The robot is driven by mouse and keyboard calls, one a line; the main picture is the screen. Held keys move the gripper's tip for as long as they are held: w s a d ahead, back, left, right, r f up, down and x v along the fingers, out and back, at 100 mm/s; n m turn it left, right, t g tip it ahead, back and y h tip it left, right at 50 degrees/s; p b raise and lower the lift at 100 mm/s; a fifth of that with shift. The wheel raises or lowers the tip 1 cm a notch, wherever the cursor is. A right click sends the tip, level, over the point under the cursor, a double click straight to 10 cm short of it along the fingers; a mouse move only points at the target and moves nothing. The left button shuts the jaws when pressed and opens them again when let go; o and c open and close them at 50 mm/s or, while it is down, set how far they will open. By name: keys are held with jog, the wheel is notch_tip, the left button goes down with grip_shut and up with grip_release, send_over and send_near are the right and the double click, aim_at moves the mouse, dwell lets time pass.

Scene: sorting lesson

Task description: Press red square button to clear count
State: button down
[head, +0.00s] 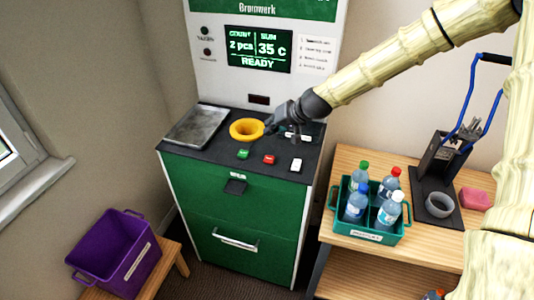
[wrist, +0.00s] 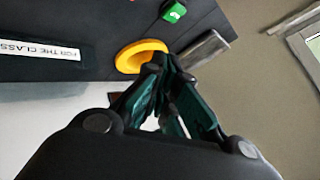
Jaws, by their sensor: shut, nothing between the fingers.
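The red square button (head: 269,159) sits on the dark top of the green machine (head: 225,195), in front of and a little right of the yellow ring (head: 247,130). A green button (head: 243,153) is to its left. The display (head: 258,49) reads count 2 pcs, sum 35 c, READY. My gripper (head: 270,128) is above the machine top, just right of the yellow ring, apart from the red button. In the wrist view my gripper (wrist: 160,62) is shut and empty, with its tips over the yellow ring (wrist: 140,55). The green button (wrist: 174,12) shows near the top edge there.
A white switch (head: 295,165) lies right of the red button. A metal tray (head: 198,126) is at the machine's left. A teal crate (head: 372,236) with several bottles stands on the wooden table at right. A purple bin (head: 112,248) is at lower left.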

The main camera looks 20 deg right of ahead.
aim_at(271, 157)
jog(key=shift+s+d, duration=0.1)
jog(key=shift+d, duration=0.05)
jog(key=shift+d+f, duration=0.1)
jog(key=shift+f+b, duration=2.95)
jog(key=shift+f, duration=1.35)
jog(key=shift+f, duration=0.15)
jog(key=shift+f+b, duration=0.25)
jog(key=shift+b, duration=0.15)
jog(key=shift+f+b, duration=0.4)
jog(key=shift+f, duration=0.1)
jog(key=shift+r, duration=0.1)
jog(key=shift+r+p, duration=0.6)
jog(key=shift+r, duration=0.25)
jog(key=shift+r, duration=0.1)
